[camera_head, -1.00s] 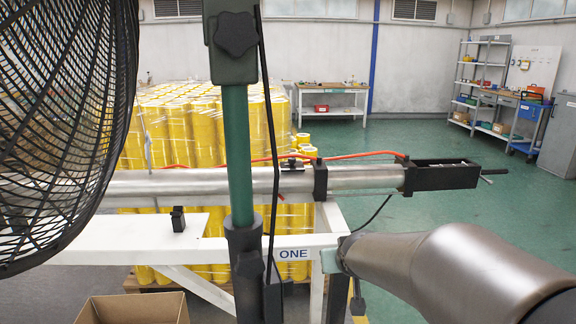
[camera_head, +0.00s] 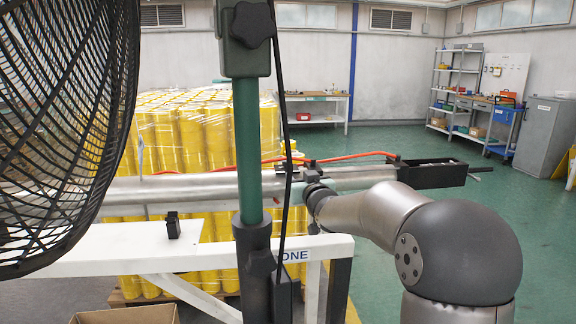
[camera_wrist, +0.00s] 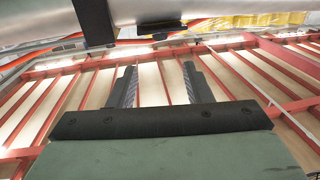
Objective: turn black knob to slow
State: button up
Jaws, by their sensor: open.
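A black star-shaped knob (camera_head: 252,25) sits on the green bracket at the top of the upright post in the head view. No speed marking or word "slow" is readable, and I cannot tell whether this is the task's knob. My gripper (camera_wrist: 160,68) shows in the wrist view with its two dark fingers spread apart and nothing between them. In the head view my arm reaches leftward to the metal bar, and the gripper itself cannot be made out there. No knob is clear in the wrist view.
A black fan cage (camera_head: 65,110) fills the left. The green post (camera_head: 248,150) and a black cable (camera_head: 284,110) stand before the metal bar (camera_head: 175,188). A white frame (camera_head: 110,248) lies below. Wrapped yellow rolls (camera_head: 190,135) stand behind.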

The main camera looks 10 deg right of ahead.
aim_at(288, 162)
jog(key=w, duration=0.4)
jog(key=w+a, duration=0.1)
jog(key=w, duration=0.2)
jog(key=w+p, duration=0.1)
jog(key=w, duration=0.3)
jog(key=shift+w+a, duration=0.2)
jog(key=shift+w, duration=0.1)
grip_shut()
jog(key=c, duration=1)
grip_release()
jog(key=shift+p, duration=0.3)
